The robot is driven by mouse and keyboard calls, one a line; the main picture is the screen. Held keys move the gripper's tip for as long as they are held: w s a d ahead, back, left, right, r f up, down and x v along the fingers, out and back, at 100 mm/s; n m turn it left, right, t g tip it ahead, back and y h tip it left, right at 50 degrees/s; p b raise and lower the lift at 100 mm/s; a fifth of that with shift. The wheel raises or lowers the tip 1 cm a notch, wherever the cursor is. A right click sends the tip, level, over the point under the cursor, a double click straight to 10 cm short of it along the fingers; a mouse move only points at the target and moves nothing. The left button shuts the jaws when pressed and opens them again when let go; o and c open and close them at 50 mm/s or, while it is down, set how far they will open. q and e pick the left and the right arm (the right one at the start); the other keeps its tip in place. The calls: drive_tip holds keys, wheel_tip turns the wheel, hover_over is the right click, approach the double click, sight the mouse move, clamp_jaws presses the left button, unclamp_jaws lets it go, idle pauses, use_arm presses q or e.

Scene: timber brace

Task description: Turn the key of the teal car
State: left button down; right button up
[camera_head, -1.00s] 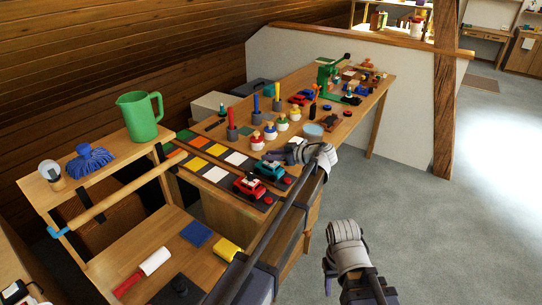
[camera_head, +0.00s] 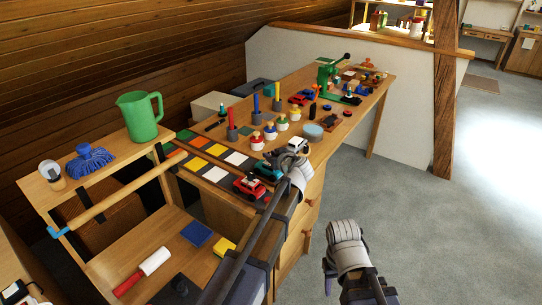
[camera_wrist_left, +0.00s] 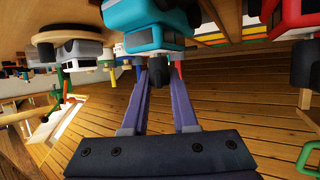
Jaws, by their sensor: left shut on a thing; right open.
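The teal car (camera_head: 266,171) stands on the workbench between the red car and the white car, partly hidden by my left gripper in the head view. In the left wrist view the teal car (camera_wrist_left: 152,34) appears above the fingers, with a dark key (camera_wrist_left: 158,74) sticking out from it. My left gripper (camera_wrist_left: 159,72) has its two fingers on either side of this key and is shut on it. In the head view my left gripper (camera_head: 280,162) is beside the teal car. My right gripper (camera_head: 328,278) is open and empty over the floor, away from the bench.
The red car (camera_head: 249,186) and white car (camera_head: 298,146) stand close on either side. A green jug (camera_head: 142,116) stands on the left rack. The floor at right is clear.

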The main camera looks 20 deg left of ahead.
use_arm(q)
drive_tip(key=m+t+h, duration=0.2)
drive_tip(key=m+h, duration=0.2)
drive_tip(key=shift+h, duration=0.4)
drive_tip(key=shift+m+t+h, duration=0.5)
drive_tip(key=shift+m+h, duration=0.7)
drive_tip(key=shift+m, duration=0.1)
drive_tip(key=shift+m+h, duration=0.5)
drive_tip(key=shift+h, duration=0.1)
drive_tip(key=c, duration=0.7)
unclamp_jaws()
drive_tip(key=shift+s, duration=0.1)
drive_tip(key=p+v, duration=0.3)
drive_tip(key=v, duration=0.4)
drive_tip(key=shift+s+r, duration=0.2)
drive_tip(key=shift+s, duration=0.05)
